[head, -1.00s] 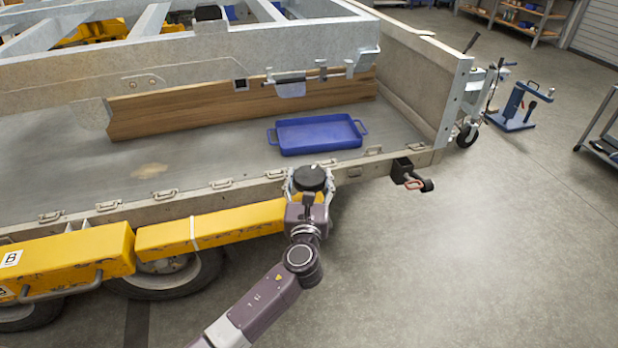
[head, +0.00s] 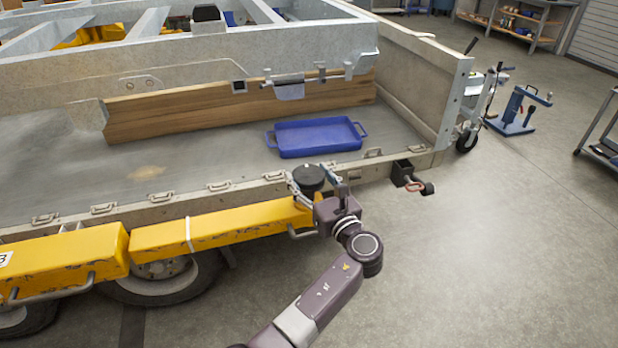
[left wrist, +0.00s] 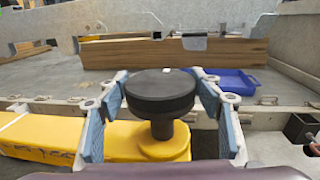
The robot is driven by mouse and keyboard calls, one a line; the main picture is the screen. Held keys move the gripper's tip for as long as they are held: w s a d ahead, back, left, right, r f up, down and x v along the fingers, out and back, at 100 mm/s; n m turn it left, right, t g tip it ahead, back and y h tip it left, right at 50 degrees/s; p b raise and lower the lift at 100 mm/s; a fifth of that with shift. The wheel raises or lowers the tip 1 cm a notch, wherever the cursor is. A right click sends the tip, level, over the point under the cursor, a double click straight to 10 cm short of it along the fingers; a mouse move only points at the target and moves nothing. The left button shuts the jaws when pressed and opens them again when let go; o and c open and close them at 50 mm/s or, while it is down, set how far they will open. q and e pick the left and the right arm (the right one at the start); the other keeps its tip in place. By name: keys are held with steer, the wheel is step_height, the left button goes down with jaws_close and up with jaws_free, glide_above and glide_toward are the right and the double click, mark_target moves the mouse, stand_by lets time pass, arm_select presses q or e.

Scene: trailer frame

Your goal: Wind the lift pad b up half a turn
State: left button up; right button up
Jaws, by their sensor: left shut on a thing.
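The lift pad b (head: 308,178) is a black round disc on a short dark stem at the right end of a yellow arm (head: 240,222), beside the trailer's side rail. In the left wrist view the pad (left wrist: 160,92) is upright between the two blue-padded fingers, with a small light mark at its far top edge. My left gripper (head: 310,180) is shut around the pad, coming from its lower right in the head view. Exact finger contact is hard to see in the left wrist view. My right gripper is out of view.
A blue tray (head: 316,138) lies on the trailer deck (head: 210,150) behind the pad. A dark coupling with a red ring (head: 414,184) sticks out to the right of the pad. Another yellow beam (head: 70,258) is at the left. The floor (head: 480,270) at the right is clear.

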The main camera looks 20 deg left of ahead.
arm_select(q)
steer(key=shift+f, duration=0.2)
steer(key=o, duration=1.2)
steer(key=shift+r, duration=0.2)
step_height(320, 180, up, 10)
steer(key=shift+f, duration=0.15)
